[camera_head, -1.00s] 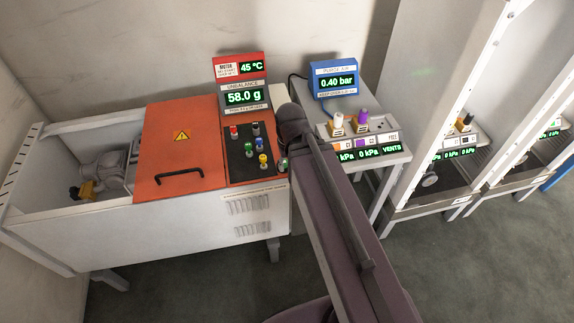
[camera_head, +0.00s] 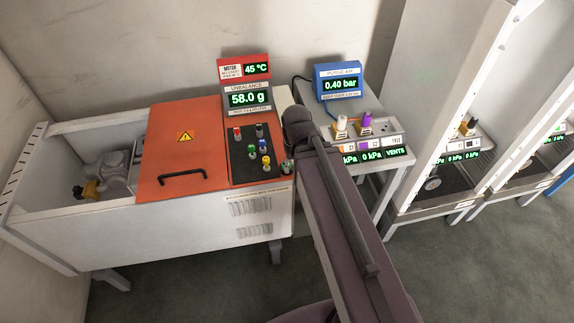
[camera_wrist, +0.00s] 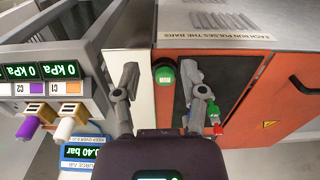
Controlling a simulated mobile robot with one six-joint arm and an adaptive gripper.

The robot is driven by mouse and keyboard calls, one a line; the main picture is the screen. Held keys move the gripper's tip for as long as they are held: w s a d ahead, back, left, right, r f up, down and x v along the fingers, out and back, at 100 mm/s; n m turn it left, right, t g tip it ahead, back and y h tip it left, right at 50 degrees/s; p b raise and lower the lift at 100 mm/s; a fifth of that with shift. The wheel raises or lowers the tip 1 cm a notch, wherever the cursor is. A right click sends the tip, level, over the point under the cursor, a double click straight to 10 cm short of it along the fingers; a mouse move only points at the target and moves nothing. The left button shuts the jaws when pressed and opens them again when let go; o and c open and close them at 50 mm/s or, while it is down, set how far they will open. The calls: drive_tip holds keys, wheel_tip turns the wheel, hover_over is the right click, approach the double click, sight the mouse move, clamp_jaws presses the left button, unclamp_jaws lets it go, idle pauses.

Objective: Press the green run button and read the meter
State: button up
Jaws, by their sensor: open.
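The green run button (camera_wrist: 164,74) is a round button on the orange edge of the machine in the wrist view. My gripper (camera_wrist: 160,67) is open and empty, with one finger on each side of the button in the picture. The gap between fingers and button cannot be judged. In the head view my arm hides most of my gripper. The unbalance meter (camera_head: 249,98) reads 58.0 g in green digits, on a stand behind the black control panel (camera_head: 256,155).
A red motor display (camera_head: 244,69) above the meter reads 45 °C. Several coloured knobs stand on the panel. The orange lid (camera_head: 183,150) with its black handle is shut. To the right, a bench has a blue purge air box (camera_head: 338,82) reading 0.40 bar and upright valve knobs.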

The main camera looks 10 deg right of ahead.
clamp_jaws()
idle(1.3)
